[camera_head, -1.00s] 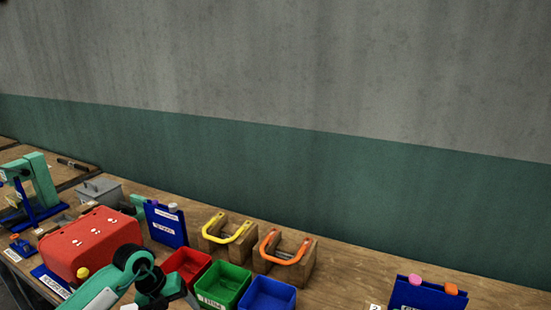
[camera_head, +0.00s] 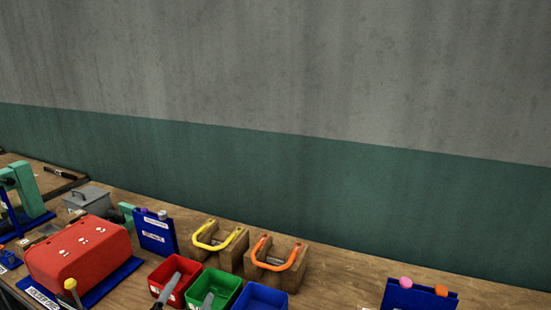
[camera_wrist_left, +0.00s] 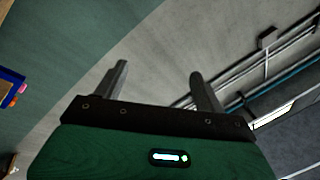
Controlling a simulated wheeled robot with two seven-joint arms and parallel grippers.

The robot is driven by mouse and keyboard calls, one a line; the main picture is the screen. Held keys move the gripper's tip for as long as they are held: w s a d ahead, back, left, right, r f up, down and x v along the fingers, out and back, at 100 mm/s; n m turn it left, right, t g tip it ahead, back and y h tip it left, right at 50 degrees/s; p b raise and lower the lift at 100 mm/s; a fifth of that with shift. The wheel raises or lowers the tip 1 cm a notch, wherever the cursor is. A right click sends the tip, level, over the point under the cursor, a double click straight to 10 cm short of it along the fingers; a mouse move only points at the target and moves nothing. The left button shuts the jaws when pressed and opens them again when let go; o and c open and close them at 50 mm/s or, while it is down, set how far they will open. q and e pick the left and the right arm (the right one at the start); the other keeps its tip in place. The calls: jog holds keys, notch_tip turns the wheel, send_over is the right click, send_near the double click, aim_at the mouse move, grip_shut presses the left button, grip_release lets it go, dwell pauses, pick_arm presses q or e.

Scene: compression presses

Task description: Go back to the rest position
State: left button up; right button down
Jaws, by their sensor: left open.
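My left gripper (camera_head: 189,292) shows at the bottom of the head view as two grey fingers in front of the red bin (camera_head: 155,289) and the green bin (camera_head: 231,284). In the left wrist view its fingers (camera_wrist_left: 158,78) stand wide apart with nothing between them. The rest of my left arm is out of the head view. My right gripper is not in view.
A wooden bench holds a red box (camera_head: 80,255), a blue bin (camera_head: 262,298), wooden blocks with a yellow handle (camera_head: 215,243) and an orange handle (camera_head: 275,262), and blue holders (camera_head: 156,236). The bench between the orange handle and the right blue holder (camera_head: 418,298) is clear.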

pick_arm(q)
jog(key=s+a+f+n+g+y, duration=0.4)
jog(key=s+a+f+n+y, duration=0.15)
jog(key=f+n+y, duration=0.2)
jog(key=s+f+n+g+h, duration=0.1)
jog(key=s+f+g, duration=0.55)
jog(key=s, duration=0.45)
jog(key=s+f+n+g+h, duration=0.1)
jog(key=s+f+n+g, duration=0.1)
jog(key=s+f+g, duration=0.65)
notch_tip(320, 180, down, 29)
jog(key=s+d, duration=0.1)
jog(key=s, duration=0.1)
jog(key=s+a+f, duration=0.3)
jog(key=s+f, duration=1.6)
jog(key=f, duration=0.1)
jog(key=shift+s+a+f+m, duration=0.15)
jog(key=shift+s+f+m, duration=0.15)
jog(key=shift+s+m, duration=0.05)
